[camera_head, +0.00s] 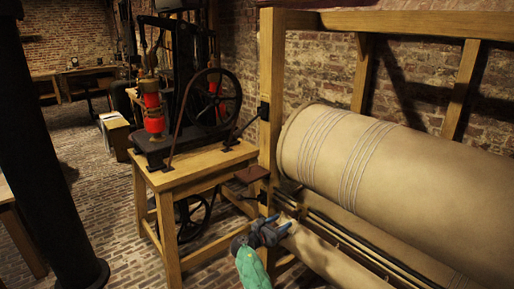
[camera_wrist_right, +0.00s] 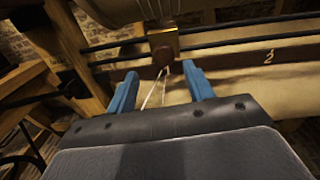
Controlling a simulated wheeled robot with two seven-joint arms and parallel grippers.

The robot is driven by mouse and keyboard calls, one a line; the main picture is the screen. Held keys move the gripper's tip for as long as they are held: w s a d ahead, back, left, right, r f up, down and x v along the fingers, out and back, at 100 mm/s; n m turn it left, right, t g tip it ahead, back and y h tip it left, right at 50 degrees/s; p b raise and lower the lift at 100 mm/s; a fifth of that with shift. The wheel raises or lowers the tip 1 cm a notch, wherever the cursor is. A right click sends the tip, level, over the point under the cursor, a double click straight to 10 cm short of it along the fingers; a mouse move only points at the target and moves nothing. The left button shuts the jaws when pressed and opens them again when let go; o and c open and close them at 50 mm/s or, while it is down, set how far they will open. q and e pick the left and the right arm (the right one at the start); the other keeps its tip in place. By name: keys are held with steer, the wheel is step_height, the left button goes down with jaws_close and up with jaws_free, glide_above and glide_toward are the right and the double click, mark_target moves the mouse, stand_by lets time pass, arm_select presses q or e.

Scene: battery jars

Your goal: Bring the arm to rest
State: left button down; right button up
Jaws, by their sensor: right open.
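My right gripper (camera_head: 281,224) is at the lower middle of the head view, at the left end of the lower pale roller (camera_head: 330,262). Its two blue fingers stand apart. In the right wrist view the gripper (camera_wrist_right: 162,80) is open, with nothing held between its fingers. Beyond the fingertips are a small brown knob (camera_wrist_right: 163,57) and thin pale cords (camera_wrist_right: 163,85); I cannot tell whether any finger touches the cords. My left gripper is not in view.
A large tan drum (camera_head: 400,180) in a wooden frame (camera_head: 270,100) fills the right side. A wooden table (camera_head: 195,170) carries a machine with a black flywheel (camera_head: 212,98). A dark column (camera_head: 40,150) stands left. The brick floor (camera_head: 100,205) between is clear.

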steer(key=s+d+f+m+g+y, duration=0.1)
steer(key=s+f+m+g+y, duration=0.2)
steer(key=s, duration=1.6)
steer(key=s+d+f+m+g+y, duration=0.2)
steer(key=s+f+m+g+y, duration=0.2)
steer(key=s+f+m, duration=0.9)
steer(key=s+d+f+m+g+y, duration=0.1)
steer(key=s+f+m+g+y, duration=0.2)
steer(key=s+f+m+y, duration=0.4)
steer(key=s+f, duration=0.4)
steer(key=s, duration=0.6)
steer(key=s+f+m, duration=0.1)
steer(key=s+f, duration=0.4)
steer(key=s, duration=0.5)
steer(key=shift+d+f+m+y, duration=0.15)
steer(key=shift+d+m+y, duration=0.1)
steer(key=shift+m+y, duration=0.05)
